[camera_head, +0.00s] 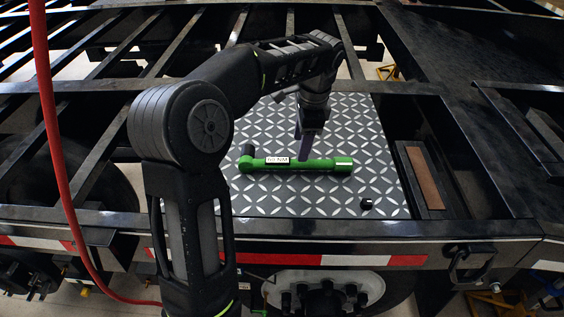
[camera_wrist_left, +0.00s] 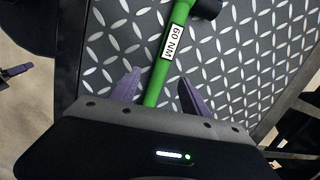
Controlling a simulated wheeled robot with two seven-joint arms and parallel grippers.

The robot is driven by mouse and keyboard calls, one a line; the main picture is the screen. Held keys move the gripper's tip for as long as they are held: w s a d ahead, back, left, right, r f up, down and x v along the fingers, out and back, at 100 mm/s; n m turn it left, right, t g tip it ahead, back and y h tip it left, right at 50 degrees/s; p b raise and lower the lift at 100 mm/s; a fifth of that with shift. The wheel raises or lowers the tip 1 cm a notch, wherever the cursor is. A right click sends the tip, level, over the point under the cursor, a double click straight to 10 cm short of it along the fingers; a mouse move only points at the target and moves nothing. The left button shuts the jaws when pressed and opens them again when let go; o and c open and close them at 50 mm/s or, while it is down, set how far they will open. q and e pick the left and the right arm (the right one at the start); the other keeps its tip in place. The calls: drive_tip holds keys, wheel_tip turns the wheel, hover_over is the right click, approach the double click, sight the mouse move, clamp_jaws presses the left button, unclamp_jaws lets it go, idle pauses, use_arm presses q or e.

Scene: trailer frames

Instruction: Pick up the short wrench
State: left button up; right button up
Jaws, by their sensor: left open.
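A green wrench (camera_head: 312,165) with a white label and a dark head at its left end lies on the patterned metal plate (camera_head: 290,200) in the head view. In the left wrist view the wrench (camera_wrist_left: 163,77) runs up the picture, its label reading "60 NM". My left gripper (camera_head: 305,155) is over the middle of the wrench. In the left wrist view my left gripper (camera_wrist_left: 158,88) is open, with one purple finger on each side of the green handle. I see no grip on it. The lower end of the handle is hidden behind the gripper body. My right gripper is not in view.
A small black part (camera_head: 367,204) lies on the plate near its front right corner. Dark frame beams surround the plate, with a recess holding a brown strip (camera_head: 424,178) at the right. A red hose (camera_head: 50,120) hangs at the left.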

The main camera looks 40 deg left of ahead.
sight(289, 165)
use_arm(q)
drive_tip(key=shift+a+f, duration=0.25)
drive_tip(key=shift+f, duration=1)
drive_tip(key=shift+f, duration=0.1)
drive_tip(key=f, duration=0.2)
drive_tip(key=a+f, duration=0.1)
drive_tip(key=f, duration=0.2)
drive_tip(key=shift+w+p, duration=0.2)
drive_tip(key=shift+p, duration=0.2)
drive_tip(key=shift+c, duration=0.3)
clamp_jaws()
drive_tip(key=shift+r, duration=0.1)
